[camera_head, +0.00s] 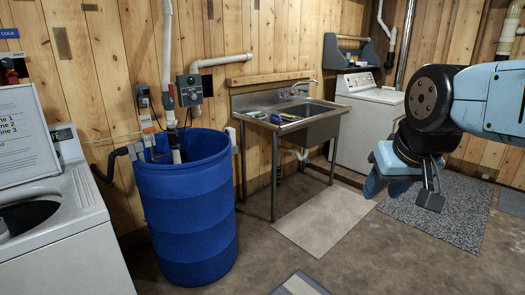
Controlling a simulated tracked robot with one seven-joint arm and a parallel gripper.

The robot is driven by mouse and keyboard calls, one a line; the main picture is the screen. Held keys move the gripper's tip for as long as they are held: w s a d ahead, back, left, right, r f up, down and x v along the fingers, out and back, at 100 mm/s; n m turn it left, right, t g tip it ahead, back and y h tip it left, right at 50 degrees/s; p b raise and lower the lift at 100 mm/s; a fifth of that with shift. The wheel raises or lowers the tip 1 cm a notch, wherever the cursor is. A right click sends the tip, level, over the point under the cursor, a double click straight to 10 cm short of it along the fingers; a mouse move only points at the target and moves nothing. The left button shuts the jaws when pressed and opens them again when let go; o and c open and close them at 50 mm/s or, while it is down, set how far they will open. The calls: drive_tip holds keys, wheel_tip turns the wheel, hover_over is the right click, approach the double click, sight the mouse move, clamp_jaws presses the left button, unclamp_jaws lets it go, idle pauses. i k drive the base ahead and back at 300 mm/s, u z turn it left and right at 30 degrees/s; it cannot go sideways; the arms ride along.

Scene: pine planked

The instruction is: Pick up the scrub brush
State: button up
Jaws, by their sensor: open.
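Several small coloured items lie on the left drainboard of the steel sink (312,131). One is blue and green (283,117), and a yellowish one lies close to it. They are too small for me to tell which, if any, is the scrub brush. My gripper (402,195) hangs at the right, in front of the sink and well apart from it. It points down over the floor, open, with nothing seen between its fingers.
A tall blue barrel (187,215) with pipes stands left of the sink. A white washer (68,245) is at the near left, and another white machine (367,125) stands right of the sink. A beige mat (322,221) and a grey speckled rug (450,220) lie on open floor.

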sight(276, 120)
drive_tip(key=z, duration=0.1)
drive_tip(key=i, duration=1.5)
drive_tip(key=z, duration=0.2)
drive_tip(key=i, duration=2.65)
drive_tip(key=u, duration=0.05)
